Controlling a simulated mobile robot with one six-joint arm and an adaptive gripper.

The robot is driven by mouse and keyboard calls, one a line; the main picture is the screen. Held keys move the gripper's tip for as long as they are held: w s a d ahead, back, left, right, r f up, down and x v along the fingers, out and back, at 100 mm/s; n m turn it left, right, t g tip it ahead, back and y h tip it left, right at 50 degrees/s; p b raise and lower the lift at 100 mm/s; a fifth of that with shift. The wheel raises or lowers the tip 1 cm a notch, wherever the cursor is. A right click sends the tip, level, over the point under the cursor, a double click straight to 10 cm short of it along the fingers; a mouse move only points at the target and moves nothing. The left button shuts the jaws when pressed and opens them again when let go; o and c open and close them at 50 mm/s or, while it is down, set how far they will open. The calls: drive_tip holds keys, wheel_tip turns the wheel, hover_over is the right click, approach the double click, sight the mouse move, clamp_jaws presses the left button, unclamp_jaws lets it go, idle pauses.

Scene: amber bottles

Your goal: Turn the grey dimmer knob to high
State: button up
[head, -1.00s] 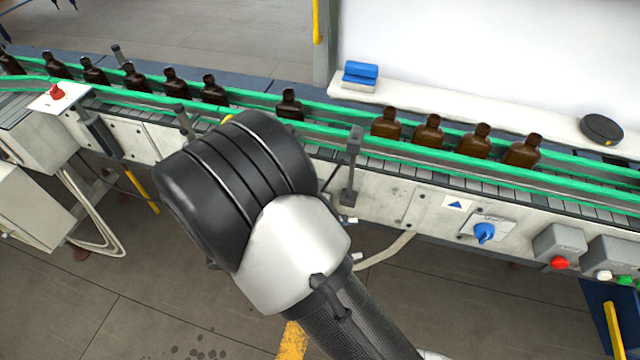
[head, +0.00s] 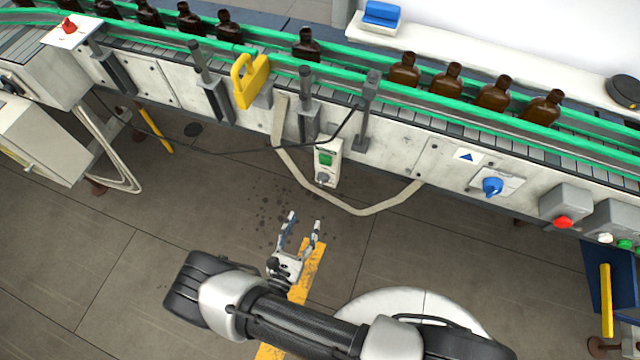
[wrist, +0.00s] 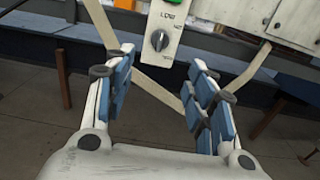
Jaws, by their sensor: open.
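The grey dimmer knob (head: 323,178) sits at the bottom of a small pale control box (head: 335,160) hanging at the conveyor's front side. In the wrist view the knob (wrist: 159,41) shows as a dark grey dial with a light mark, below lettering that seems to read "LOW". A green button (head: 326,159) is above it. My gripper (head: 305,219) is open and empty, below and in front of the box, apart from it. In the wrist view its blue-padded fingers (wrist: 160,68) are spread, with the knob framed beyond and between the tips.
A conveyor with green rails (head: 425,88) carries several amber bottles (head: 404,69). A yellow handle (head: 249,80), a blue rotary switch (head: 492,187) and a red button (head: 562,222) are on its front. A pale looping strip (head: 360,211) hangs around the box. Floor around my gripper is clear.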

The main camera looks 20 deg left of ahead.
sight(321, 184)
drive_tip(key=w, duration=0.4)
drive_tip(key=w+b, duration=0.1)
drive_tip(key=w, duration=0.4)
drive_tip(key=w+d+b, duration=0.1)
drive_tip(key=w, duration=0.4)
drive_tip(key=shift+c, duration=0.5)
drive_tip(key=shift+d, duration=0.1)
drive_tip(key=c, duration=1)
